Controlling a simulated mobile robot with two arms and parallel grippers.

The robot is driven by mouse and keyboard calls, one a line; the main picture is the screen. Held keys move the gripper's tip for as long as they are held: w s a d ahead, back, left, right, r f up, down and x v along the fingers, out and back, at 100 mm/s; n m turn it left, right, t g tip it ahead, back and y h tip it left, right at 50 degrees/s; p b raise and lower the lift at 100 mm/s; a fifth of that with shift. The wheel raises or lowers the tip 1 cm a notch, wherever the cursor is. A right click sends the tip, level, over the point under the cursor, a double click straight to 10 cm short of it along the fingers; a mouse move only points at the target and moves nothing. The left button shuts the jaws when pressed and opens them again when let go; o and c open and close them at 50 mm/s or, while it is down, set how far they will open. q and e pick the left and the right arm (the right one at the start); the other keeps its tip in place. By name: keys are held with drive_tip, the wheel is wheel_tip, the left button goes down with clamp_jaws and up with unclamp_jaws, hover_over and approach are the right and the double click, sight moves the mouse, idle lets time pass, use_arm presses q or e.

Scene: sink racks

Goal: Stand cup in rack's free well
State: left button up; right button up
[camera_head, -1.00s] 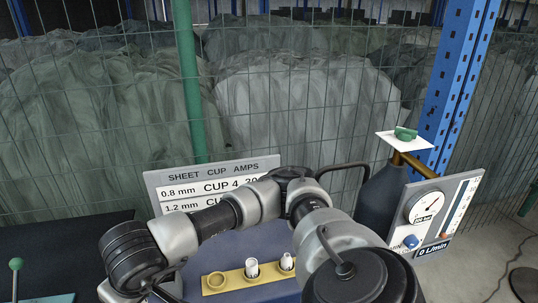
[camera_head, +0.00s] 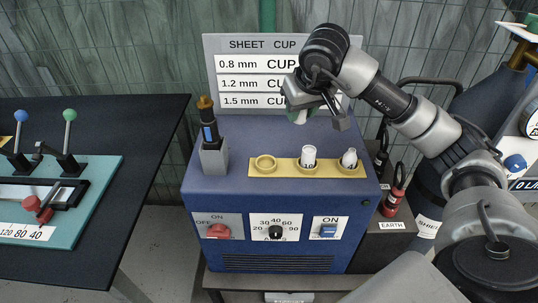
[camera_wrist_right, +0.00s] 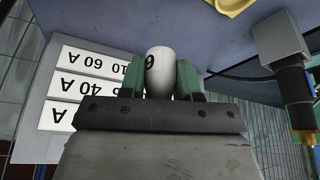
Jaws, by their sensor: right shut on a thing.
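The yellow rack (camera_head: 284,170) lies on top of the blue machine and has three wells in a row. Its left well (camera_head: 265,163) is empty. The middle well holds a white cup (camera_head: 309,155) and the right well another white cup (camera_head: 349,158), both with dark marks. My right gripper (camera_head: 300,108) is above and behind the rack. In the right wrist view, its green fingers are shut on a white cup (camera_wrist_right: 158,62) with a dark figure on its side. In the head view this cup is mostly hidden by the gripper. My left gripper is out of view.
A torch in a grey holder (camera_head: 213,158) stands left of the rack. A sign board (camera_head: 240,72) stands behind the machine. Switches and a knob (camera_head: 274,232) are on its front. A teal fixture with levers (camera_head: 70,200) is on the black table at left.

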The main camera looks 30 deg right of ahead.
drive_tip(key=p, duration=0.1)
hover_over(255, 149)
drive_tip(key=s, duration=0.1)
wheel_tip(255, 149, down, 6)
drive_tip(key=shift+s+r, duration=0.1)
drive_tip(key=shift+r, duration=0.1)
drive_tip(key=shift+a+f, duration=0.1)
drive_tip(key=shift+f, duration=0.15)
wheel_tip(255, 149, down, 3)
drive_tip(key=shift+f+p, duration=0.2)
drive_tip(key=shift+p, duration=0.25)
drive_tip(key=shift+f, duration=0.15)
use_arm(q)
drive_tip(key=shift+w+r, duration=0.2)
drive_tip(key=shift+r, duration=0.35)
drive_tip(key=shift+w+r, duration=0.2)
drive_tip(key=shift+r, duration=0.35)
use_arm(e)
drive_tip(key=shift+f, duration=0.2)
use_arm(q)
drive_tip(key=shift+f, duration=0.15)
use_arm(e)
drive_tip(key=o, duration=1)
drive_tip(key=shift+r, duration=0.1)
